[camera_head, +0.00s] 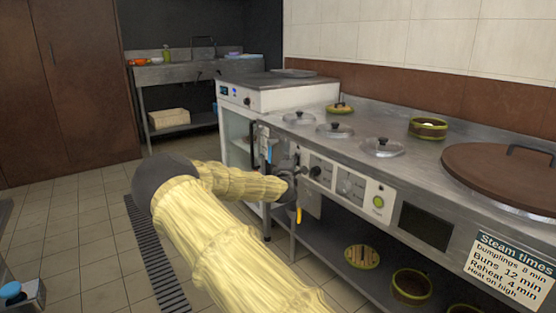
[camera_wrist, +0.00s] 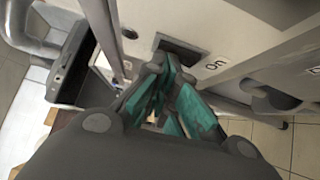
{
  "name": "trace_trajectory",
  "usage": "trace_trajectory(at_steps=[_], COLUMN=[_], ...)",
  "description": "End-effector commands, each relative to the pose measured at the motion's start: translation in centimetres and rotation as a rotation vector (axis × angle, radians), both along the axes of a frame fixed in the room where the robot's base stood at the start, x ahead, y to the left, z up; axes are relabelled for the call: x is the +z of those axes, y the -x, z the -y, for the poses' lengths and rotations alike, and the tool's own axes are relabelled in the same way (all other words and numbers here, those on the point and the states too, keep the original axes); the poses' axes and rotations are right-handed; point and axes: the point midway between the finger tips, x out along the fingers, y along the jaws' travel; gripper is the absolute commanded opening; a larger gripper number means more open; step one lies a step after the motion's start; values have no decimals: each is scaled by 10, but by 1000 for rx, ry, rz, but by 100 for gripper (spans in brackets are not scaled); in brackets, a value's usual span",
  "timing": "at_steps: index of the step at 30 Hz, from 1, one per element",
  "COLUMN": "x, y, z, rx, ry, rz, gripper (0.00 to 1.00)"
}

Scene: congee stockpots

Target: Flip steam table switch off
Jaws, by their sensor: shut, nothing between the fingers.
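The steam table (camera_head: 350,115) runs along the wall at the right in the head view, with a control panel on its front. In the wrist view a dark rectangular switch (camera_wrist: 186,48) sits in the pale panel, with an "On" label (camera_wrist: 215,64) beside it. My gripper (camera_wrist: 170,66) is shut and empty, its fingertips right at the switch's near edge. I cannot tell whether they touch it, and they hide part of it. In the head view my gripper (camera_head: 285,188) is at the panel's left end, and the switch cannot be made out.
A dark knob (camera_head: 316,171) and a round green button (camera_head: 378,202) are on the panel. Glass lids (camera_head: 383,147) and a brown round lid (camera_head: 500,178) lie on top. Steamer baskets (camera_head: 411,285) stand on the lower shelf.

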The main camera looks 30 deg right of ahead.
Motion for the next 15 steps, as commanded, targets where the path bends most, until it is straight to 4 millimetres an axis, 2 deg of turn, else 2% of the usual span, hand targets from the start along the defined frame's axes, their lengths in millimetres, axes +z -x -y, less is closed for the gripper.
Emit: trace_trajectory(at_steps=[1, 8, 15], x=[1, 0, 4], y=[4, 5, 8], z=[7, 6, -12], rx=[-7, -8, -10], ry=[-6, -4, -3], rz=[-1, -1, -1], gripper=[0, 0, 0])
